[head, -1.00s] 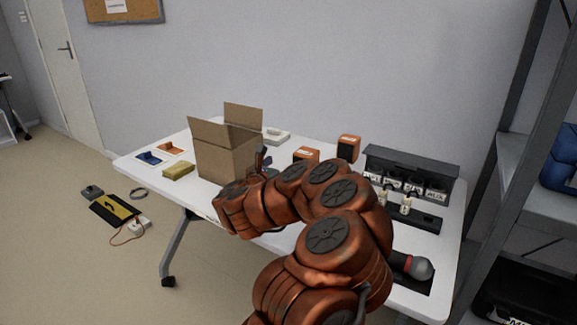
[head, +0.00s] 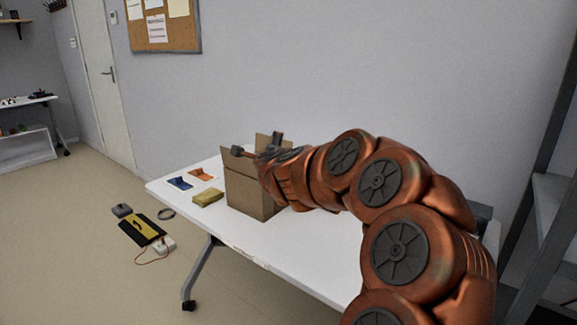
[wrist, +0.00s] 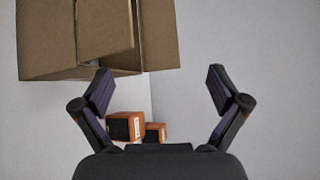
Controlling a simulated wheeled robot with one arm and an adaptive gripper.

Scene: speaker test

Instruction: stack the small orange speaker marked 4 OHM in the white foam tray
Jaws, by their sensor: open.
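Two orange-and-black speakers, a nearer one (wrist: 125,126) and a smaller-looking one (wrist: 155,132), show low in the wrist view beside the left finger. Their labels are too small to read, so I cannot tell which is 4 OHM. In the head view my arm hides that part of the table. The white foam tray cannot be made out in either current view. My gripper (head: 258,146) is at the upper part of the cardboard box in the head view. In the wrist view my gripper (wrist: 158,90) has its fingers spread wide, with nothing between the tips.
The open cardboard box (head: 243,190) stands on the white table (head: 290,240); its walls also fill the wrist view's upper left (wrist: 50,45). A yellow block (head: 208,197) and blue (head: 179,183) and orange (head: 201,174) pieces lie left of it. The table's front is clear.

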